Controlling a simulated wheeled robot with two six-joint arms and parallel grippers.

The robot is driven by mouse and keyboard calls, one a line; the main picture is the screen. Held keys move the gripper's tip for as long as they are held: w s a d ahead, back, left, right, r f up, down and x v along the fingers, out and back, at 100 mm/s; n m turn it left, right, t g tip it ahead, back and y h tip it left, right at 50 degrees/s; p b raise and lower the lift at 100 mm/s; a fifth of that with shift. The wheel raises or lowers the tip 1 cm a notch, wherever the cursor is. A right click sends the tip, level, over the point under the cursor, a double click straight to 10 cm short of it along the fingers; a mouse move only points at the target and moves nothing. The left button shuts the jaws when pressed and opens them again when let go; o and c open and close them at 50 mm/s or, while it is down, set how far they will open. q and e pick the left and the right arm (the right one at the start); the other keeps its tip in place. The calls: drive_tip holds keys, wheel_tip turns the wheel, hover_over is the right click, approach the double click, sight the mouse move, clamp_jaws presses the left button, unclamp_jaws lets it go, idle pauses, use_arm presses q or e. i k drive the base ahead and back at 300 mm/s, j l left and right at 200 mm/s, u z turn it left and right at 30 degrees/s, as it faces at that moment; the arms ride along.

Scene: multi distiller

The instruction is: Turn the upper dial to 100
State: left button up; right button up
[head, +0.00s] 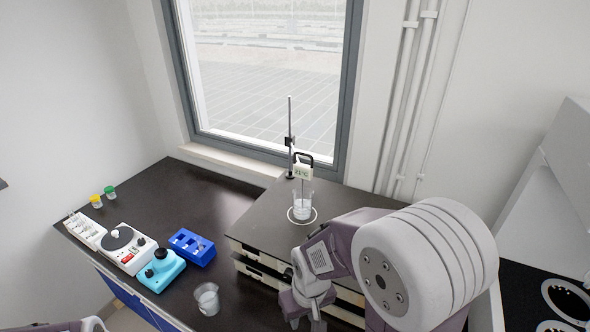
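The multi distiller (265,215) is a wide, dark-topped unit with pale front panels in stacked tiers, standing at the right end of the black bench. A beaker (303,207) stands on its top within a white ring, below a probe display (302,171) that appears to read 21°C. A small dark knob-like part (287,272) shows on the upper front beside my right wrist; I cannot tell if it is the upper dial. My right gripper (308,303) is close in front of the distiller's front, and my arm hides much of that front. Its fingers are too unclear to tell open from shut. My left gripper is out of view.
On the bench stand a white device with a dark disc (118,238), a cyan device (160,268), a blue rack (192,247), a loose beaker (207,299), and yellow (95,201) and green (110,192) capped jars. The bench's back middle (195,200) is clear.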

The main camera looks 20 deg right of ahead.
sight(289, 274)
drive_tip(key=l+z, duration=0.1)
drive_tip(key=z, duration=0.25)
drive_tip(key=l+z, duration=0.15)
drive_tip(key=z, duration=0.2)
